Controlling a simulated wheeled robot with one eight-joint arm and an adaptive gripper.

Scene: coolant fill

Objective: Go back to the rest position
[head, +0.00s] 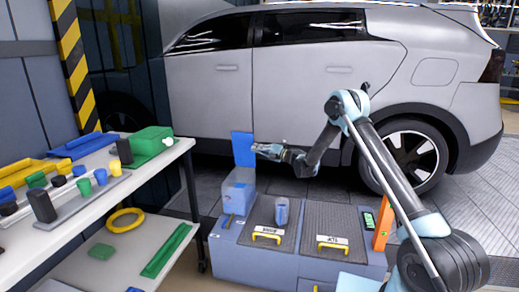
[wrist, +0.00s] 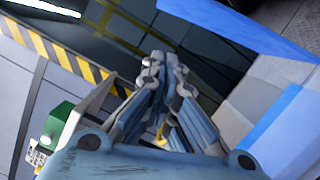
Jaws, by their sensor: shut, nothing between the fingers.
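My gripper (head: 262,148) is held up in front of the silver car, just right of an upright blue panel (head: 243,149). I cannot tell from the head view whether it touches the panel. In the wrist view my gripper (wrist: 165,65) has its fingers together, with nothing between them. Blue surfaces (wrist: 240,28) show to the right of the fingers. My arm reaches in from the right of the head view, bent at the elbow.
A blue-grey cabinet (head: 255,262) with dark lids and yellow handles stands below; a blue-grey cup (head: 282,211) sits on it. The table (head: 100,196) at left holds coloured parts and a green box (head: 152,141). The silver car (head: 300,85) stands behind.

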